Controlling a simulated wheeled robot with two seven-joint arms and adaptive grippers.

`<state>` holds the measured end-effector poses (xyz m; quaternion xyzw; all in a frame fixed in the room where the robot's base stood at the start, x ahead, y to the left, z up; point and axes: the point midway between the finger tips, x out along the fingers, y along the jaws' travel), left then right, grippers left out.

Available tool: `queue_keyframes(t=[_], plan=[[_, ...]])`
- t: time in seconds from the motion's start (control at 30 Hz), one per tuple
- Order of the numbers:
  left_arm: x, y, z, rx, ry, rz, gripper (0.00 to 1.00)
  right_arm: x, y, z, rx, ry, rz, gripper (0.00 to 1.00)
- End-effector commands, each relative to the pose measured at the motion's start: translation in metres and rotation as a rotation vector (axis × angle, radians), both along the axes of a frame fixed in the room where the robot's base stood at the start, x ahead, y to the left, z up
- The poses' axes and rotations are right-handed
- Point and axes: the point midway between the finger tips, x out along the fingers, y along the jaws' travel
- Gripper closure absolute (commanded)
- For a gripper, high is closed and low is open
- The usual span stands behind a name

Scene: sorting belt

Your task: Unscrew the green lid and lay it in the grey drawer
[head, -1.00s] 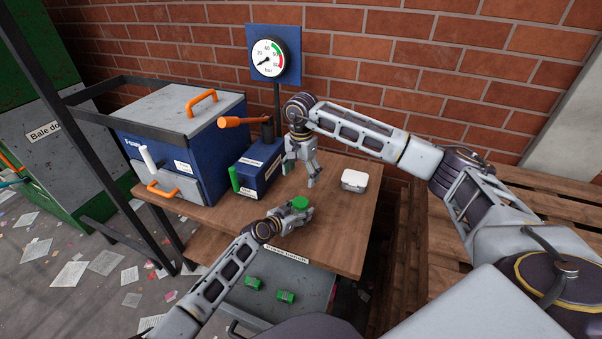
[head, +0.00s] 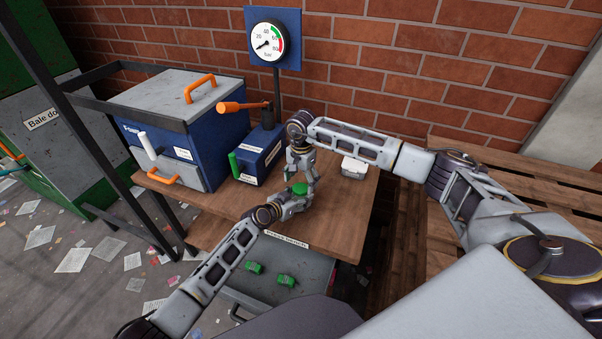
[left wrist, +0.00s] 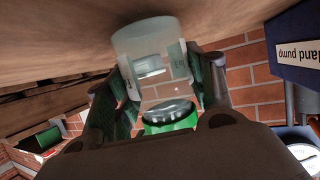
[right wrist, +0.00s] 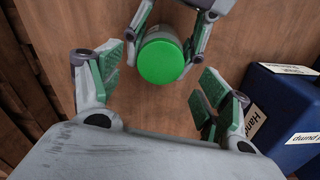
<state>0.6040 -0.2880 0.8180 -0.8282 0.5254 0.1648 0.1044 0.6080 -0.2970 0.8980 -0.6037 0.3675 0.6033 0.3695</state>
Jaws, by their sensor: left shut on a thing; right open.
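A clear jar (left wrist: 145,50) with a green lid (head: 300,188) stands upright at the front of the bench. My left gripper (head: 292,204) is shut on the jar's sides below the lid; its fingers also show in the left wrist view (left wrist: 165,85). My right gripper (head: 303,180) is open just above the lid, pointing down. In the right wrist view the round lid top (right wrist: 161,62) lies just beyond its open, empty fingers (right wrist: 155,85). The grey drawer (head: 310,265) under the bench front is pulled out, with two small green objects in it.
A blue hand pump (head: 258,158) with an orange lever stands behind the jar. A blue press box (head: 185,125) is at back left. A small white box (head: 354,168) sits at the bench's right. A pressure gauge (head: 268,42) stands at the back. Bare wood lies left of the jar.

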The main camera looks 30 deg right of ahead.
Motion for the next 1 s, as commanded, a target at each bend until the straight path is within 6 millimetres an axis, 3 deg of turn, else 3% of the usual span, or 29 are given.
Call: queue_keyframes(t=[0.23,0.63,1.0], plan=[[0.000,0.000,0.001,-0.001,0.000,0.000,0.89,0.000,0.001,-0.020,0.000,0.000,0.000,0.23],[0.000,0.000,0.001,-0.001,0.000,0.000,0.89,0.000,0.000,-0.023,0.000,-0.001,0.000,0.23],[0.000,0.000,0.001,-0.001,0.000,0.000,0.89,0.001,0.000,-0.023,0.000,-0.001,0.000,0.69]])
